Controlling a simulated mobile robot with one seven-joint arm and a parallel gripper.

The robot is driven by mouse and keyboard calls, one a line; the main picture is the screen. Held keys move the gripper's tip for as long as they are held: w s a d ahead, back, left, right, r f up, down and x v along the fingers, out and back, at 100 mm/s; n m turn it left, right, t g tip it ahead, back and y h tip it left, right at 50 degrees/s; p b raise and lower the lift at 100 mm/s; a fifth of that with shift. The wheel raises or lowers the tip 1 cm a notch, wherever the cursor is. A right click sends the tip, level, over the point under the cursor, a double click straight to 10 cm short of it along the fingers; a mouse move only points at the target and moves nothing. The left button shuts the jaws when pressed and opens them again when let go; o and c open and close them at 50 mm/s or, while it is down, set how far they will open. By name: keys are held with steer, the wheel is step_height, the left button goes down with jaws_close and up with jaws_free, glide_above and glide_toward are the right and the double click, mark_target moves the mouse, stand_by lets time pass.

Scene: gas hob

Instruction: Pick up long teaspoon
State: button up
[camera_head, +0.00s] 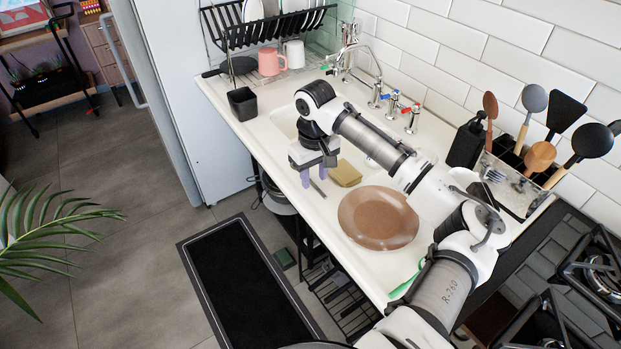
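A thin grey utensil, likely the long teaspoon (318,188), lies on the white counter at the front edge of the sink area. Only a short length of it shows, just below my gripper, so its full shape is unclear. My gripper (318,173) points down over this spot with its two purple-tipped fingers apart. Nothing is visible between the fingers. I cannot tell whether the fingertips touch the counter or the utensil.
A yellow sponge (346,173) lies right of my gripper, and a brown plate (378,205) is nearer. A black cup (242,103), pink mug (271,62) and dish rack (262,30) stand behind. Utensils in a holder (518,195) and the gas hob (600,275) are at right.

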steer(key=shift+f, duration=0.65)
jaws_close()
steer(key=shift+r, duration=0.1)
